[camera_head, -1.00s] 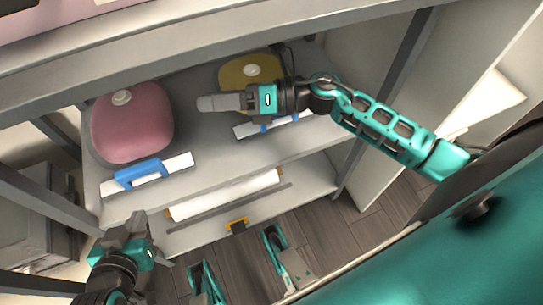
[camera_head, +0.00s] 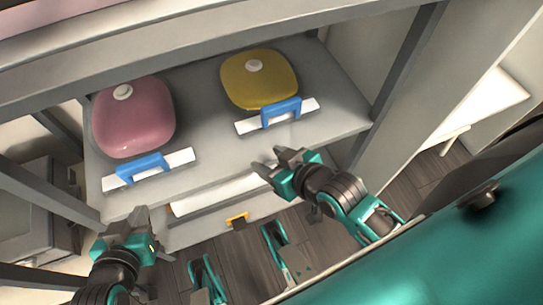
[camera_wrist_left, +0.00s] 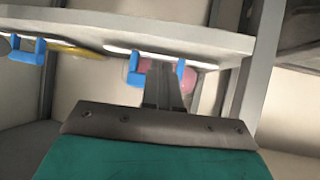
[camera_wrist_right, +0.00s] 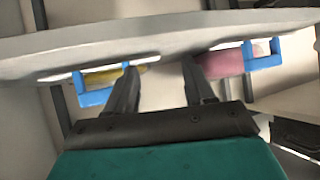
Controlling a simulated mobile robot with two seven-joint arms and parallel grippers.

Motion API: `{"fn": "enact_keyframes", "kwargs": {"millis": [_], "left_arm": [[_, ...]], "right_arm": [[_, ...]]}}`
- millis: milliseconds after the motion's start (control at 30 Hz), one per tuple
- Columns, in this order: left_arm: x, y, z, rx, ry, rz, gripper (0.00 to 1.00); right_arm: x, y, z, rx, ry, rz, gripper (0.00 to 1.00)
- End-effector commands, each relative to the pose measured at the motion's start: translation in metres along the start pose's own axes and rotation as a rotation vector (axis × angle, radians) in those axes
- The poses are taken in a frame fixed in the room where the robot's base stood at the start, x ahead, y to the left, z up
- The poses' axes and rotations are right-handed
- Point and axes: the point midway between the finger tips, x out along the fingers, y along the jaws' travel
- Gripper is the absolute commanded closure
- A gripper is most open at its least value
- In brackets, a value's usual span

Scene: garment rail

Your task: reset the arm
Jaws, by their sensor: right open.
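My right gripper (camera_head: 269,162) is open and empty in front of the shelf's front edge, below the yellow lidded container. Its two fingers stand apart in the right wrist view (camera_wrist_right: 160,70). My left gripper (camera_head: 139,213) is at the lower left of the head view, in front of the shelf and below the pink container. In the left wrist view its fingers (camera_wrist_left: 163,80) are close together with nothing seen between them.
The shelf (camera_head: 215,135) holds a pink container (camera_head: 135,125) and a yellow container (camera_head: 260,85). In front of each is a white strip with a blue handle (camera_head: 142,168), (camera_head: 281,111). A white roll (camera_head: 215,192) lies on a lower level. A grey post (camera_head: 405,60) stands right.

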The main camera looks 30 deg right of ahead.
Motion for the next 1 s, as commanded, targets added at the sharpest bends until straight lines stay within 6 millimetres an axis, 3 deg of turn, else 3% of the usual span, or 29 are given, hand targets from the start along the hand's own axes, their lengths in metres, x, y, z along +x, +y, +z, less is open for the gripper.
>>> {"fn": "enact_keyframes", "kwargs": {"millis": [167, 400, 633, 800, 1000], "left_arm": [[-0.010, 0.000, -0.015, 0.002, 0.002, -0.002, 1.00], [-0.045, -0.006, -0.059, 0.010, 0.006, -0.027, 1.00], [-0.078, -0.018, -0.083, 0.017, -0.009, -0.063, 1.00], [-0.090, -0.023, -0.092, 0.021, -0.010, -0.076, 1.00], [-0.092, -0.026, -0.090, 0.021, -0.011, -0.085, 1.00]], "right_arm": [[-0.009, 0.001, -0.012, -0.005, -0.001, 0.005, 0.47], [-0.045, 0.008, -0.052, -0.013, -0.005, 0.033, 0.47], [-0.077, 0.015, -0.085, -0.021, -0.003, 0.058, 0.47], [-0.089, 0.020, -0.093, -0.028, -0.007, 0.073, 0.47], [-0.091, 0.026, -0.091, -0.029, -0.010, 0.086, 0.47]]}}
